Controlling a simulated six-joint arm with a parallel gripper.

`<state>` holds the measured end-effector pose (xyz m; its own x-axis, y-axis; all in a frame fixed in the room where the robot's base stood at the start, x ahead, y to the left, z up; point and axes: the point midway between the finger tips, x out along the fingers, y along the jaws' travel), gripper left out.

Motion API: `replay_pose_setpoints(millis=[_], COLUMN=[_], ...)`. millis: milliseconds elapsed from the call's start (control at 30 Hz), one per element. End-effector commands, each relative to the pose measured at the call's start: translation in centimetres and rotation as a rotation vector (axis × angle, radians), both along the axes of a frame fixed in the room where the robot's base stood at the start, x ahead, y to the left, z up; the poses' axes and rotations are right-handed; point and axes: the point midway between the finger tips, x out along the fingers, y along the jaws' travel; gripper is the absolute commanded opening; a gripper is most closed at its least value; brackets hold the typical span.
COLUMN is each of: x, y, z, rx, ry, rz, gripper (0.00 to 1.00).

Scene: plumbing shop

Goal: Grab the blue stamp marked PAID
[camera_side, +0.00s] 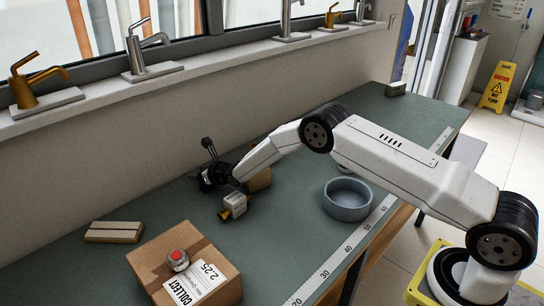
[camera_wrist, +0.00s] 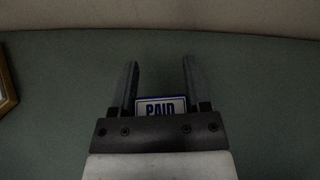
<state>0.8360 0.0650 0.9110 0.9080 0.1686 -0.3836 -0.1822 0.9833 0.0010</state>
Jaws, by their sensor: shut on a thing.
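The blue stamp shows in the wrist view as a white label with a blue border marked PAID (camera_wrist: 160,107). It sits low between the two fingers of my gripper (camera_wrist: 159,70), close to the palm. My gripper is shut on the stamp. In the side view my gripper (camera_side: 211,168) is at the far part of the bench, near the wall. The stamp cannot be made out there among the dark fingers.
A white and brass fitting (camera_side: 233,206) and a brown cylinder (camera_side: 259,180) lie close to my gripper. A grey bowl (camera_side: 348,201), a cardboard box (camera_side: 215,262) with a red-topped item (camera_side: 178,259), and a beige block (camera_side: 114,232) stand on the green bench (camera_side: 290,235).

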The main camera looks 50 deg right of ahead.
Motion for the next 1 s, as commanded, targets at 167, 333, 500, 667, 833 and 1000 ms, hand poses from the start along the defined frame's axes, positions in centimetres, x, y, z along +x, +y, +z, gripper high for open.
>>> replay_pose_setpoints(millis=[167,333,500,667,833,1000], x=[0.0,0.0,0.0,0.0,-1.2,-2.7], y=[0.0,0.0,0.0,0.0,-0.1,-0.2], z=[0.1,0.5,1.6,3.4,4.7,6.5], rx=[0.000,0.000,0.000,-0.001,-0.001,-0.001], ry=[-0.001,-0.002,-0.002,-0.003,-0.003,-0.003], rz=[0.000,0.000,-0.001,-0.001,-0.001,-0.001], gripper=[0.03,0.03,0.03,0.03,0.03,0.03])
